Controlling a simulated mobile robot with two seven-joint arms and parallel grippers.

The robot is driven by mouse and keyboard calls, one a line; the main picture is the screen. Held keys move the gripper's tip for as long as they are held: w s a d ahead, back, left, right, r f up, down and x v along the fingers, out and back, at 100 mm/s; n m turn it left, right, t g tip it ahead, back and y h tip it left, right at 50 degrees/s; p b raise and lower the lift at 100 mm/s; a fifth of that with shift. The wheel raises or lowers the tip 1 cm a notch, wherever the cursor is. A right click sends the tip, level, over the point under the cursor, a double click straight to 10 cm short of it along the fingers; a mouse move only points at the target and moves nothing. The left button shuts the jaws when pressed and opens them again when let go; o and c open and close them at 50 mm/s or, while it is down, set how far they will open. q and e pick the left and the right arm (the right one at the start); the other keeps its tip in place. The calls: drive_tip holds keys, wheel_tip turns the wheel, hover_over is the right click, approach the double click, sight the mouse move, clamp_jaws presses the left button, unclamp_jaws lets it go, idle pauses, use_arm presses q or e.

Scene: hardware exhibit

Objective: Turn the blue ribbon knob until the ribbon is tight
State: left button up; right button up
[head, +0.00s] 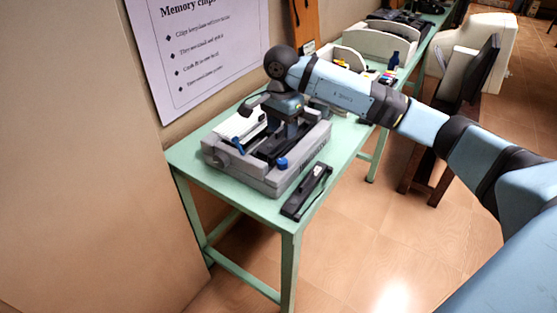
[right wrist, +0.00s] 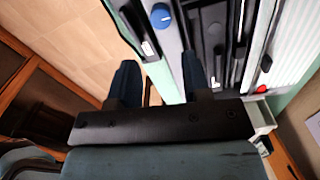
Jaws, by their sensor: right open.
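The blue ribbon knob (head: 282,163) sits at the front right corner of a grey printer (head: 235,171). In the right wrist view the blue knob (right wrist: 162,15) is round with a pale line mark. My right gripper (right wrist: 159,75) is open, its two dark fingers spread and nothing between them. The knob shows beyond the fingertips, roughly in line with the gap and apart from them. In the head view my right arm reaches over the printer and hides part of it. The ribbon's tightness cannot be made out. My left gripper is not in view.
The printer stands on a green table (head: 228,188). A black bar-shaped part (head: 307,191) lies by the table's front edge, right of the printer. A small blue part (head: 239,144) is on the printer's left. A dark bottle (head: 393,61) and beige machines stand farther back.

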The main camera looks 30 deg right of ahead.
sight(282, 160)
wheel_tip(282, 160, down, 10)
drive_tip(key=shift+s+r, duration=0.1)
drive_tip(key=shift+f, duration=0.5)
drive_tip(key=c, duration=0.6)
drive_tip(key=shift+c, duration=0.2)
drive_tip(key=shift+m, duration=0.4)
